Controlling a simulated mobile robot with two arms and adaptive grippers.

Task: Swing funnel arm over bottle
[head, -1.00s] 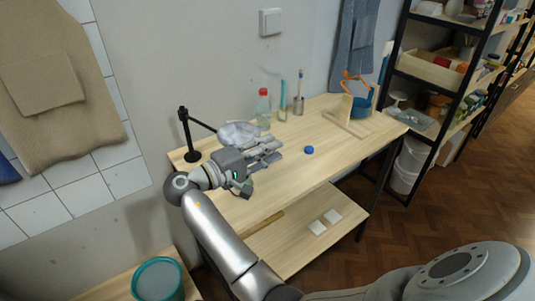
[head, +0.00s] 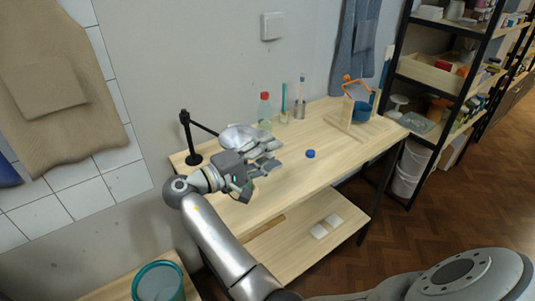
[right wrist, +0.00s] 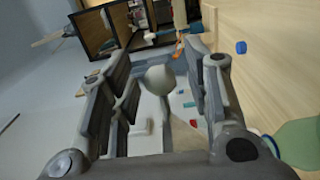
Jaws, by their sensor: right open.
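The funnel arm is a black upright stand (head: 187,140) at the table's back left corner, with a thin rod reaching right toward a grey, translucent funnel (head: 236,137). A clear bottle with a red cap (head: 264,110) stands upright behind and right of the funnel. My right gripper (head: 272,152) is open, just in front of the funnel and partly overlapping it in the head view. In the right wrist view, a pale rounded shape (right wrist: 160,78) shows between the spread fingers; I cannot tell if they touch it. My left gripper is not in view.
A blue cap (head: 310,153) lies on the table (head: 345,150). Behind it stand a teal-topped slim item (head: 284,105) and a brush pot (head: 299,108). A wooden stand with a blue cup (head: 361,112) is at the right. The front right of the tabletop is clear.

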